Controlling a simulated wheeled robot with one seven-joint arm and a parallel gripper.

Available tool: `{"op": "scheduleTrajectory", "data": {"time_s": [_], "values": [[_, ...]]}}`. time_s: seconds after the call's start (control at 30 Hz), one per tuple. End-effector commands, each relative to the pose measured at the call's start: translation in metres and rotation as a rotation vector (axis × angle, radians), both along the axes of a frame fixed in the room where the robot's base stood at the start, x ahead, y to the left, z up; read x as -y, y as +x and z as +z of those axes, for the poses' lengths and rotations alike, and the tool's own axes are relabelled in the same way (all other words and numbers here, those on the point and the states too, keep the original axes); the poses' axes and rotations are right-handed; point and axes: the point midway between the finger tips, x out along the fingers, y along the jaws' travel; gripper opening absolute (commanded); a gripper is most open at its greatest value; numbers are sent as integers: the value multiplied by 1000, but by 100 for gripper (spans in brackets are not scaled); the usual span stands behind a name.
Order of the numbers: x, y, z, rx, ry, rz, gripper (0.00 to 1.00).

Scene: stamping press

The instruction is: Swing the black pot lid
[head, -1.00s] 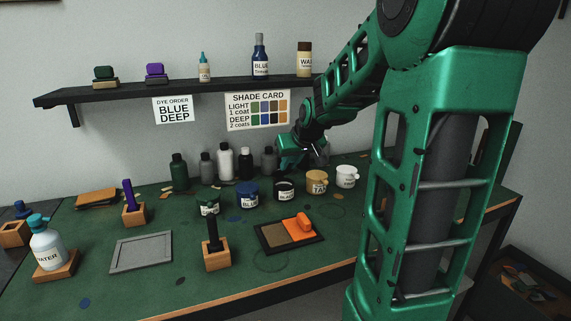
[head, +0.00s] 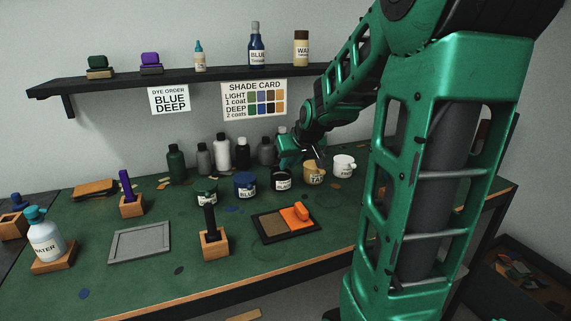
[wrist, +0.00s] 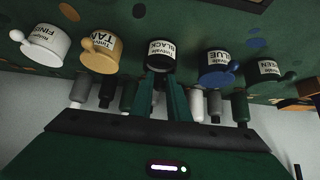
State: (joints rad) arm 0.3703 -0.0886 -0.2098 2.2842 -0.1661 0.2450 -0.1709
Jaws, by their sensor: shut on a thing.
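The black pot (head: 283,184) stands in the row of dye pots on the green bench, labelled BLACK. It shows upside down in the wrist view (wrist: 161,47), straight ahead of my fingers. My gripper (head: 288,164) is down at the top of this pot. In the wrist view my two fingers (wrist: 164,88) are close together at the dark lid (wrist: 160,68), shut on its edge or tab. The fingers hide much of the lid, so how far it is swung cannot be told.
The tan pot (head: 314,173) and white finish pot (head: 344,166) stand close on the right. The blue pot (head: 245,185) and green pot (head: 207,192) stand on the left. Several bottles (head: 222,153) stand behind. The stamp pad tray (head: 283,236) lies in front.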

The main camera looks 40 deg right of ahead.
Motion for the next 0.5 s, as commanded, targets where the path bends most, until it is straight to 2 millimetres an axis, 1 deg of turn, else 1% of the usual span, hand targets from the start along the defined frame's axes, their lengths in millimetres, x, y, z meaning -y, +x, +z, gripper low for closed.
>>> {"op": "scheduleTrajectory", "data": {"time_s": [0.03, 0.3, 0.5], "values": [[-3, -1, -4, -4, 4, 6, 1], [-6, -8, -21, -5, 5, 5, 1], [-7, -11, -28, -4, 4, 6, 1]]}}
